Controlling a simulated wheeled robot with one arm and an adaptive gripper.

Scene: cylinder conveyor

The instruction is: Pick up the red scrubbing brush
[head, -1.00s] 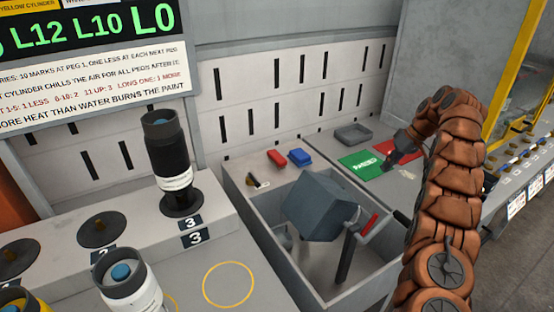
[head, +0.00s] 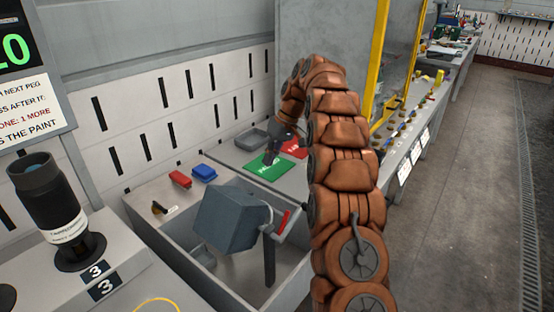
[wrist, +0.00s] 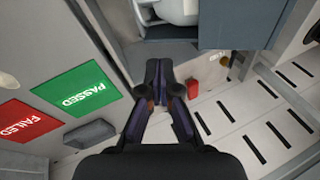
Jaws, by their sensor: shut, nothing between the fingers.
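The red scrubbing brush (head: 180,179) lies on the grey ledge at the back left of the sink, beside a blue brush (head: 204,173). In the wrist view the red brush (wrist: 193,88) shows just right of my fingers; the blue one is not clear there, perhaps hidden behind them. My gripper (wrist: 159,66) is shut and empty, its fingers pressed together. In the head view my gripper (head: 269,160) is over the green PASSED mat, to the right of the brushes and apart from them.
A grey box-shaped machine with a red handle (head: 225,218) stands in the sink (head: 180,262). A red FAILED mat (wrist: 22,121) and a grey tray (wrist: 90,134) lie near the green mat (wrist: 76,88). A slotted wall (head: 135,140) rises behind. A black cylinder (head: 50,200) stands left.

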